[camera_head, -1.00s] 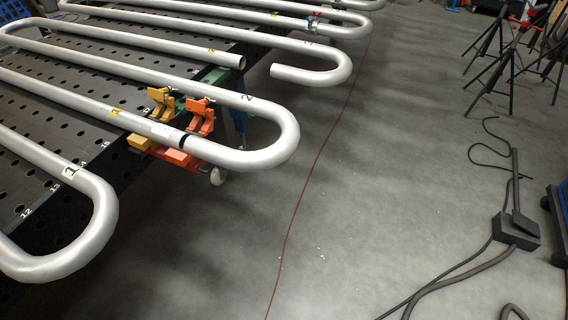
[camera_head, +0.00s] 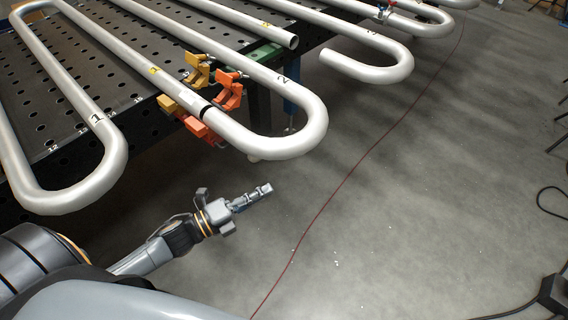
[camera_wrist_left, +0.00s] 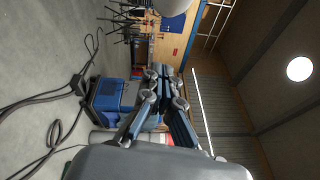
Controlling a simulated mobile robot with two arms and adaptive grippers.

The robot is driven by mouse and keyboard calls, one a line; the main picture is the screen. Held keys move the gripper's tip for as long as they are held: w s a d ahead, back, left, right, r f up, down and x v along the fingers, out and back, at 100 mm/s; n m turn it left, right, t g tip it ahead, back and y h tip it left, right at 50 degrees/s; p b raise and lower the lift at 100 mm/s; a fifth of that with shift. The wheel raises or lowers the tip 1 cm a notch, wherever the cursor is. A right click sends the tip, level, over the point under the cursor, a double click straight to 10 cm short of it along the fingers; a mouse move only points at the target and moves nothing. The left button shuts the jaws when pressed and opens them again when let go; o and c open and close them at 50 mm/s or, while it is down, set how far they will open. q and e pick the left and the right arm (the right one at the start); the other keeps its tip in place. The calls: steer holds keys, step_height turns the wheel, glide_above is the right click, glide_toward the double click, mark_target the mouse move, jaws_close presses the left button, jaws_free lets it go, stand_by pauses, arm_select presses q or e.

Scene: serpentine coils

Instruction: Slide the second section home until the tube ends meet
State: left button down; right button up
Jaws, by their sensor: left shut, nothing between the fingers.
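The second section, a silver tube marked 2 (camera_head: 283,80), lies on the perforated table with its U-bend (camera_head: 300,140) hanging over the edge. The first section, marked 1 (camera_head: 97,119), lies to its left. A dark band (camera_head: 205,111) shows where the two tubes line up, between the yellow clamp (camera_head: 198,72) and orange clamp (camera_head: 230,90); whether it is an open gap I cannot tell. My left gripper (camera_head: 265,188) is shut and empty, below the U-bend and apart from it. Its closed fingers also show in the left wrist view (camera_wrist_left: 165,75). My right gripper is not in view.
The dark perforated table (camera_head: 60,140) carries several more tubes, including an open tube end (camera_head: 293,41) and a hooked section (camera_head: 375,72) beyond. Cables and a black box lie at lower right.

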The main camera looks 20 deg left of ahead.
arm_select(q)
steer(key=w+d+r+p, duration=0.1)
steer(key=w+p, duration=0.1)
steer(key=w, duration=0.6)
steer(key=shift+w+d, duration=0.25)
steer(key=shift+w, duration=0.15)
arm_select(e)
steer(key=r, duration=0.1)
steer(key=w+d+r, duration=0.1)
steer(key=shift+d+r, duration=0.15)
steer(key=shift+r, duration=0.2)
